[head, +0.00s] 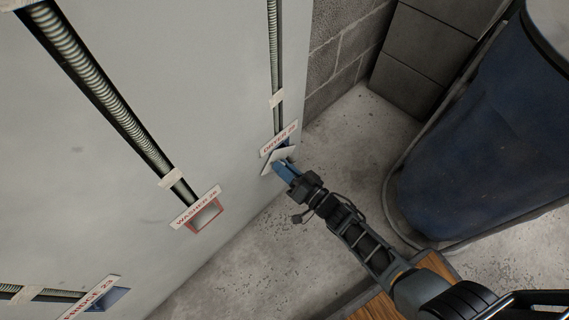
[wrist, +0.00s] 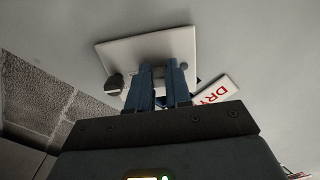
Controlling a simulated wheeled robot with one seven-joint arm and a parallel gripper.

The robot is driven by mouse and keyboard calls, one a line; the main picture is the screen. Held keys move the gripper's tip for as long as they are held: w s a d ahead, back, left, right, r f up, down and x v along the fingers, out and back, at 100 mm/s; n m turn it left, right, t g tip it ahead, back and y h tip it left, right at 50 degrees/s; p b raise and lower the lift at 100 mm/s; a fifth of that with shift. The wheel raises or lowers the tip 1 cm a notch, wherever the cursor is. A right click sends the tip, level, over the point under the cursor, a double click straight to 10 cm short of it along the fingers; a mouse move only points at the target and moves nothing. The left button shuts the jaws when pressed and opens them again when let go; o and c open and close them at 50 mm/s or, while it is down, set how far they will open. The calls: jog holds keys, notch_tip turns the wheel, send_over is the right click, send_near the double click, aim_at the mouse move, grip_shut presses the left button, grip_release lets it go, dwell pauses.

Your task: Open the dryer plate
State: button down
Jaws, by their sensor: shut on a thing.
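The dryer plate (head: 270,165) is a small pale square cover on the white wall, just below the "DRYER" label (head: 279,138) at the right end. In the wrist view the plate (wrist: 140,50) looks tilted, and a small dark round part (wrist: 113,81) shows by its edge. A little blue shows behind the plate. My gripper (head: 281,166) reaches it from the lower right. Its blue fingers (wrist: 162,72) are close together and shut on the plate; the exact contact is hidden.
Left along the wall are the "WASHER 26" label (head: 195,207) with a red-framed opening (head: 206,215) and the "FRIDGE 23" label (head: 92,298) with a blue opening (head: 110,299). A large blue barrel (head: 490,135) stands at right. Bare concrete floor (head: 240,265) lies below the wall.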

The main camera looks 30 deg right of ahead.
jog(key=shift+s+a+f+m, duration=0.15)
jog(key=shift+a+m, duration=0.2)
jog(key=shift+m, duration=1.25)
jog(key=shift+s+a+f+m, duration=0.15)
jog(key=shift+a+m, duration=0.2)
jog(key=shift+m, duration=1.25)
jog(key=shift+a+f+m, duration=0.15)
jog(key=shift+a+m, duration=0.2)
jog(key=shift+m, duration=1.25)
jog(key=c, duration=1)
grip_release()
jog(key=shift+c, duration=0.2)
jog(key=p+v, duration=0.2)
jog(key=v, duration=0.5)
jog(key=shift+s, duration=0.4)
